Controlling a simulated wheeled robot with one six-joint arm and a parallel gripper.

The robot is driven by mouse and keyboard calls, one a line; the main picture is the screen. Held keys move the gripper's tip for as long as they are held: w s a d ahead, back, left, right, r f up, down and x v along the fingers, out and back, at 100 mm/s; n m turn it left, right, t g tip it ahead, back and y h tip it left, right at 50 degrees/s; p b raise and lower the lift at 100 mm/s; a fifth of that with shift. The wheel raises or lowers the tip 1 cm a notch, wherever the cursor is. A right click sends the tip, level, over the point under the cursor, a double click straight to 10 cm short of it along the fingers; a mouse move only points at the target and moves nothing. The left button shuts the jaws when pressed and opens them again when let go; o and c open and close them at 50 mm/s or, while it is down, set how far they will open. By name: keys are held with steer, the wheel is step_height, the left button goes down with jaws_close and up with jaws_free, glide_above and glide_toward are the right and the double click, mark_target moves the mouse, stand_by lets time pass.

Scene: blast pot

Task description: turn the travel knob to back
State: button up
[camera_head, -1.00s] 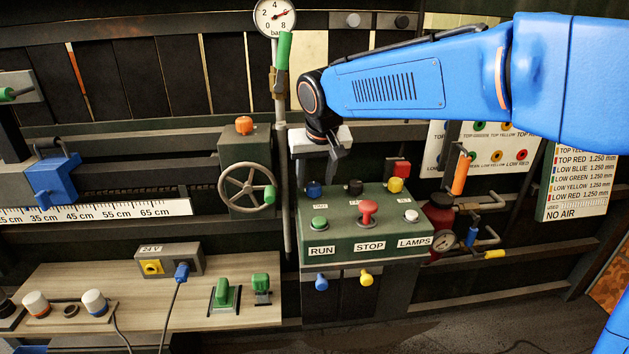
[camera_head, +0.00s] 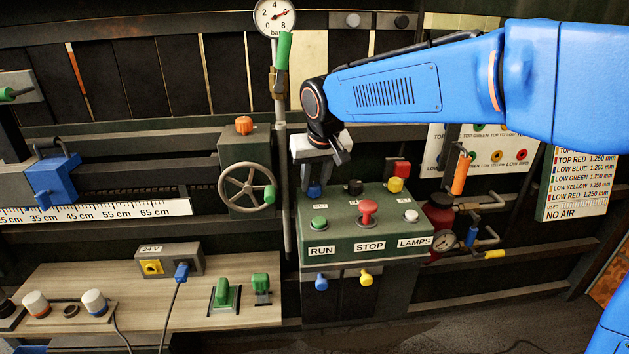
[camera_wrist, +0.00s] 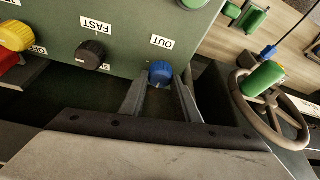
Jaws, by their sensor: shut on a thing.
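A blue knob (camera_head: 314,190) sits at the back left of the green control box (camera_head: 372,237). In the wrist view the blue knob (camera_wrist: 160,70) has the label OUT (camera_wrist: 162,42) beside it. My gripper (camera_wrist: 161,80) has one finger on each side of this knob and is shut on it. In the head view my gripper (camera_head: 314,182) reaches down to the knob from behind the box and partly hides it. The knob's pointer mark is too small to read clearly.
A black knob (camera_wrist: 90,55) labelled FAST and a yellow knob (camera_wrist: 15,36) stand in the same row. RUN (camera_head: 319,222), STOP (camera_head: 367,211) and LAMPS (camera_head: 411,216) buttons are at the front. A handwheel (camera_head: 246,188) stands close to the left.

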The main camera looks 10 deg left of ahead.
steer(key=shift+n, duration=0.4)
steer(key=o, duration=1)
steer(key=shift+o, duration=0.2)
steer(key=shift+r, duration=0.1)
steer(key=v, duration=1.7)
steer(key=shift+d, duration=0.25)
steer(key=shift+r, duration=0.1)
